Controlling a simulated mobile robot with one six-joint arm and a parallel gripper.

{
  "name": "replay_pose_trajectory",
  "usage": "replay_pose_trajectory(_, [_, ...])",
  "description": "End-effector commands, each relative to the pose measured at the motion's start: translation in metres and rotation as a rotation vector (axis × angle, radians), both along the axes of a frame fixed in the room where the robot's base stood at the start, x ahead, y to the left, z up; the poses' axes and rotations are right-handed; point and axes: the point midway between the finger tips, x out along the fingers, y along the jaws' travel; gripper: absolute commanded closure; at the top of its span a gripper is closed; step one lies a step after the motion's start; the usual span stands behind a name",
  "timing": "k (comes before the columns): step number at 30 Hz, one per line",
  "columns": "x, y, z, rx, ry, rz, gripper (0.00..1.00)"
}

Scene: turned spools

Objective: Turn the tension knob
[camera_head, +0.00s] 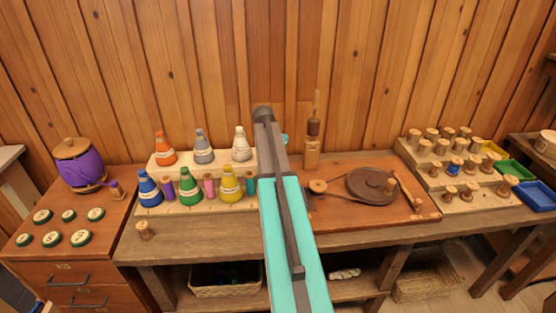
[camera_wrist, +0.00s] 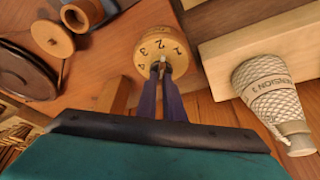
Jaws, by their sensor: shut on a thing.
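The tension knob (camera_wrist: 160,38) is a round pale wooden disc with dark numerals around its face, 2 and 3 among them, in the upper middle of the wrist view. My gripper (camera_wrist: 163,72) reaches up to the knob's face from below, its two dark fingers close together. It is shut on a small pale piece at the middle of the knob, and the fingers hide part of that piece. Which numeral the knob points to is not clear. In the head view my own arm covers the knob and the fingers.
A wooden board (camera_head: 355,222) carries a dark wheel (camera_head: 371,186) and a small wooden spool (camera_head: 318,187), right of my arm. A stepped rack (camera_head: 203,157) with coloured cones stands on the left. A spool rack (camera_head: 460,205) stands on the right. A pale cone (camera_wrist: 270,90) is close beside my gripper.

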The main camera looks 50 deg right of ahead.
Motion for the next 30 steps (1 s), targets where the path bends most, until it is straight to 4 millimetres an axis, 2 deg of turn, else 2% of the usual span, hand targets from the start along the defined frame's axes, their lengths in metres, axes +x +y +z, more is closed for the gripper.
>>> replay_pose_trajectory(18, [0.0055,-0.0012,-0.0017,0.000,0.001,-0.499,1.00])
replay_pose_trajectory(30, [0.0044,-0.0013,-0.0001,0.000,0.001,-0.682,1.00])
